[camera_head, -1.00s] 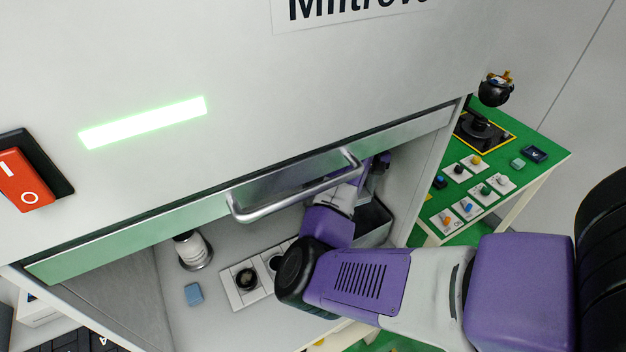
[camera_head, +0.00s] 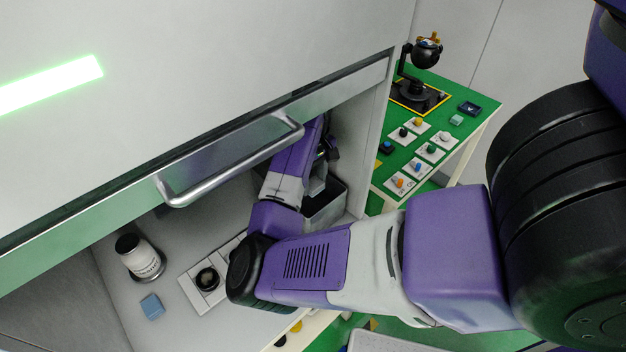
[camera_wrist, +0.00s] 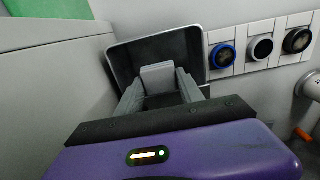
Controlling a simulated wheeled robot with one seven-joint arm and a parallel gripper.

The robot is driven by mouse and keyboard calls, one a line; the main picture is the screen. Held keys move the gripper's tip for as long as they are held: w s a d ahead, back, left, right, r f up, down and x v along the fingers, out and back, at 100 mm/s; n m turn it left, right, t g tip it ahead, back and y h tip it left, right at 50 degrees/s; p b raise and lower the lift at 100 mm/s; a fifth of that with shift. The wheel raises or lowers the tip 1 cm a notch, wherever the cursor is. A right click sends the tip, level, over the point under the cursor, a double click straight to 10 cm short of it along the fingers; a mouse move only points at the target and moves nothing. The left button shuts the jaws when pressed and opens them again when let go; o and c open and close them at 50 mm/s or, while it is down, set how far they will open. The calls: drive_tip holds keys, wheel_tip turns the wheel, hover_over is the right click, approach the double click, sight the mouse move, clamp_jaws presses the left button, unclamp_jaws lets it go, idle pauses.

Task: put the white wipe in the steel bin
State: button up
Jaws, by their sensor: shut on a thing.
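The white wipe (camera_wrist: 158,77) is a pale, flat-faced piece between the fingers of my gripper (camera_wrist: 160,86) in the wrist view. My gripper is shut on it. The steel bin (camera_wrist: 121,68) is a box with a grey rim and dark inside, and the wipe shows against its opening. I cannot tell how far the wipe is above or inside the rim. In the head view the bin (camera_head: 338,207) stands at the right end inside the cabinet, partly hidden by my arm. My gripper (camera_head: 319,181) is mostly hidden there.
A raised cabinet door with a handle (camera_head: 235,165) hangs over my arm. Inside are a white bottle (camera_head: 140,258), a blue block (camera_head: 152,306) and a white panel with round sockets (camera_head: 190,288). A green table (camera_head: 440,90) with several small parts stands to the right.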

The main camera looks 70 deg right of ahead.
drive_tip(key=shift+f+b, duration=2.25)
drive_tip(key=shift+f, duration=2.85)
drive_tip(key=o, duration=1.4)
wheel_tip(320, 180, up, 8)
drive_tip(key=shift+f+p, duration=0.1)
drive_tip(key=shift+p, duration=0.7)
